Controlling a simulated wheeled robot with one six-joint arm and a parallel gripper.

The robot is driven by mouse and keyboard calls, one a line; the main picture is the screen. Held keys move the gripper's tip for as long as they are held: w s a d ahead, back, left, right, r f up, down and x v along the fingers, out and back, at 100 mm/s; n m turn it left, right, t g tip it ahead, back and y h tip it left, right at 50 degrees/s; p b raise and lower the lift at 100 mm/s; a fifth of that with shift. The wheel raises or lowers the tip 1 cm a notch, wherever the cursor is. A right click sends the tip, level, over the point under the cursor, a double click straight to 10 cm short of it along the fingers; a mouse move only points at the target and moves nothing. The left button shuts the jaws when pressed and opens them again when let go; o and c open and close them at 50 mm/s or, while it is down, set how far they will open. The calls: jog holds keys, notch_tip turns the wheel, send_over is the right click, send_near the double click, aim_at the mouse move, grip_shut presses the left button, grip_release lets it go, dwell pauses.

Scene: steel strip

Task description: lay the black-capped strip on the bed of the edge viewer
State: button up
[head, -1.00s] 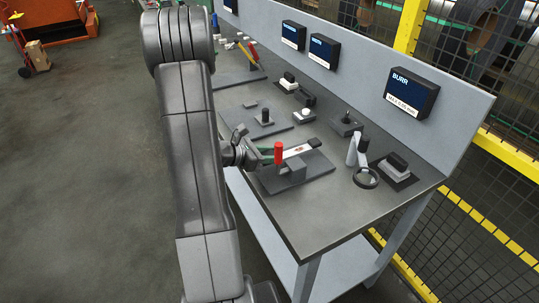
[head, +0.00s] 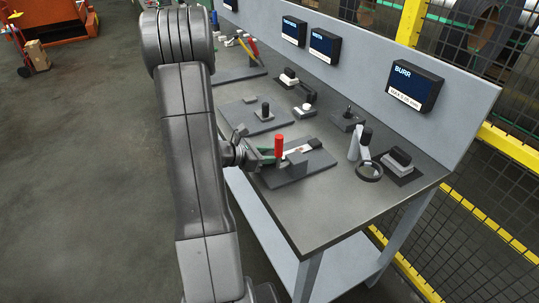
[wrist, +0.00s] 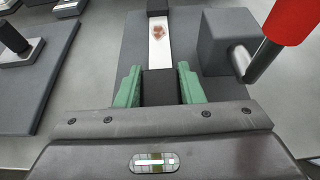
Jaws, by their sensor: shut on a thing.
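The black-capped strip is pale with a brown-red spot; its bare part (wrist: 160,42) runs away from my gripper (wrist: 159,72) in the wrist view. My gripper's green fingers are shut on its black near end (wrist: 159,88). In the head view my gripper (head: 268,156) and the strip (head: 298,150) are over a dark grey base plate (head: 318,163) with a red-handled fixture (head: 279,146). Whether the strip touches the plate is unclear. No label marks the edge viewer; a ring magnifier (head: 369,180) stands to the right, below the BURR display (head: 415,86).
In the wrist view, a grey block (wrist: 217,45) and the red handle (wrist: 290,18) stand close right of the strip. Another plate with a black knob (head: 265,112) lies farther back. A black-topped block (head: 399,157) sits past the magnifier. The bench front corner (head: 310,235) is clear.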

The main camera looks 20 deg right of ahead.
jog(key=shift+f, duration=0.15)
jog(key=o, duration=1.1)
jog(key=shift+o, duration=0.2)
jog(key=v, duration=1.4)
jog(key=shift+b, duration=0.4)
jog(key=shift+d+f, duration=0.1)
jog(key=shift+f, duration=0.05)
jog(key=x, duration=1.3)
jog(key=shift+d+p, duration=0.35)
jog(key=shift+p, duration=0.05)
jog(key=shift+a, duration=0.1)
